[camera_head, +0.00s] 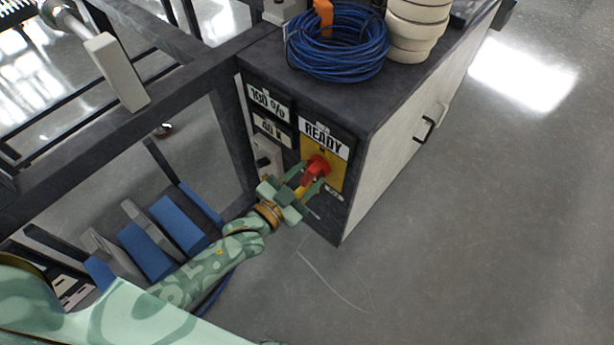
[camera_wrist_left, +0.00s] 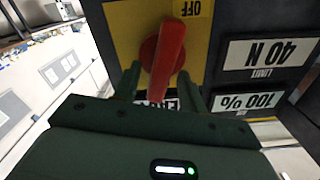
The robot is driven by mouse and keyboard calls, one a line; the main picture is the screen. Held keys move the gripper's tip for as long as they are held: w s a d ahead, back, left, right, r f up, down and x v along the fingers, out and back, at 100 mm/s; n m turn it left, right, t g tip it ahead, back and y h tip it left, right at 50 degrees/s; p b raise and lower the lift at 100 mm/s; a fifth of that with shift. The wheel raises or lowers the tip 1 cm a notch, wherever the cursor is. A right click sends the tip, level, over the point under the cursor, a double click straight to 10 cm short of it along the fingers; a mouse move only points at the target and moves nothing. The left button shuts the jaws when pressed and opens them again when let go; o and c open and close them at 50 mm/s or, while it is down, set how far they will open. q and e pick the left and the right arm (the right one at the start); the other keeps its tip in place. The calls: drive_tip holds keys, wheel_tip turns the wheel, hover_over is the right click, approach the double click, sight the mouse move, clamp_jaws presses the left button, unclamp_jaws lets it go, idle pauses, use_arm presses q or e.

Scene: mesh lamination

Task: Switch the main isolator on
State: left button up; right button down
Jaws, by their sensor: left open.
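The main isolator is a red rotary handle (camera_head: 317,167) on a yellow plate (camera_head: 336,176) at the front of a dark-faced cabinet. In the left wrist view the red handle (camera_wrist_left: 167,58) stands out from the yellow plate (camera_wrist_left: 122,18), its long grip running nearly up and down the picture, slightly tilted. An OFF label (camera_wrist_left: 188,8) shows upside down near its upper end. My left gripper (camera_head: 311,175) is open, with one finger on each side of the handle. In the left wrist view its fingers (camera_wrist_left: 160,85) flank the grip; contact is unclear. My right gripper is out of view.
A READY display (camera_head: 324,137) sits above the plate, with 100 % and 40 N displays (camera_head: 268,101) beside it. A coil of blue cable (camera_head: 337,45) and white rolls (camera_head: 416,28) rest on the cabinet top (camera_head: 365,98). A dark frame stands left; floor at right is clear.

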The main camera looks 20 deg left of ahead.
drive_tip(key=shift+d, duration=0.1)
use_arm(q)
clamp_jaws()
drive_tip(key=shift+r+p, duration=0.2)
drive_tip(key=shift+p, duration=0.1)
drive_tip(key=n+p, duration=0.2)
drive_tip(key=shift+w+a+r+n, duration=0.1)
drive_tip(key=shift+a+r+n, duration=0.1)
drive_tip(key=shift+n, duration=0.2)
drive_tip(key=shift+f+n, duration=0.35)
drive_tip(key=shift+n, duration=0.15)
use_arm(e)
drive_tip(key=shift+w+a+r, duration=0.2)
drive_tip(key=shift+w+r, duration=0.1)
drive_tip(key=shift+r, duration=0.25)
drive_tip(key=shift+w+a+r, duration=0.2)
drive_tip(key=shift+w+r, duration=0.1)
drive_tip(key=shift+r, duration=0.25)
use_arm(q)
unclamp_jaws()
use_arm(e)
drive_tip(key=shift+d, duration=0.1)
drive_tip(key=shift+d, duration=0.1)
